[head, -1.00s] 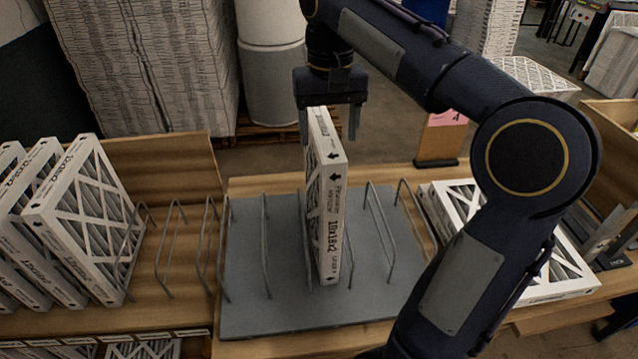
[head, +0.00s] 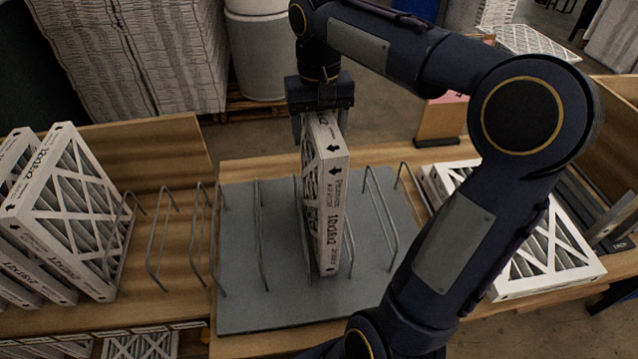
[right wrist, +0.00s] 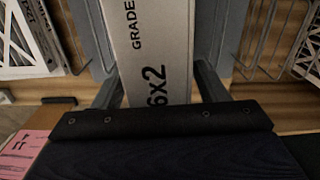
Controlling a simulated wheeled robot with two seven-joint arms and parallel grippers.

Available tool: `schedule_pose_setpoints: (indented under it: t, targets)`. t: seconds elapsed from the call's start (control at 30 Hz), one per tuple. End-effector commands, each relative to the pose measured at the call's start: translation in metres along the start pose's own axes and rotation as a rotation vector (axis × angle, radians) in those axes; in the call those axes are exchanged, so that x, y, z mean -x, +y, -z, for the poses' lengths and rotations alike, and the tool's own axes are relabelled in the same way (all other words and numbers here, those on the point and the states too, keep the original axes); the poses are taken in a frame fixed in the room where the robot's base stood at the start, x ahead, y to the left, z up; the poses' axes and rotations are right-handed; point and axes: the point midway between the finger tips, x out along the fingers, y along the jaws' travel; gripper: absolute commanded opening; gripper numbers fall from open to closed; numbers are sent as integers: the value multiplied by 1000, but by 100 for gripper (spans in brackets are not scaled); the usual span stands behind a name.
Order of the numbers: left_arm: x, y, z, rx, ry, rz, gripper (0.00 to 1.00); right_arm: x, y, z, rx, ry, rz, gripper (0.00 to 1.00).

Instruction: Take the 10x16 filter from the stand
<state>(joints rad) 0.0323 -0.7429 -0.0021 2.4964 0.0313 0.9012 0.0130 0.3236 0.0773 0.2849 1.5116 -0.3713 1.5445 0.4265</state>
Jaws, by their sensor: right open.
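The white 10x16x2 filter (head: 333,215) stands upright on edge between wire dividers of the stand, whose grey base (head: 240,305) rests on the wooden bench. My right gripper (head: 321,128) comes down from above at the filter's top end. Its two fingers are apart, one on either side of the filter. In the right wrist view the filter's printed edge (right wrist: 152,45), reading "GRADE" and "6x2", lies between the open fingers of the gripper (right wrist: 160,85), with a small gap visible on the right. My left gripper is not in view.
Several boxed filters (head: 75,205) lean in a wooden rack at the left. More filters (head: 550,265) lie flat at the right, partly behind my right arm. A pink sign on a wooden holder (head: 440,120) stands behind the bench. The stand's other slots are empty.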

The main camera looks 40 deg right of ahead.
Motion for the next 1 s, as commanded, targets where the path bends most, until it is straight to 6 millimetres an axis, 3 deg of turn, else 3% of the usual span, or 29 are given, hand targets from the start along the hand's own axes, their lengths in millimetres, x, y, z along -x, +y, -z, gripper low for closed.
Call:
schedule_pose_setpoints:
  t: [0.27,0.73,1.0]
  targets:
    - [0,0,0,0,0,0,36,-4,0,0,0,1,1,65]
    - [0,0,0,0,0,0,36,-3,0,0,0,1,1,4]
    - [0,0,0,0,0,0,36,-2,0,0,0,2,1,1]
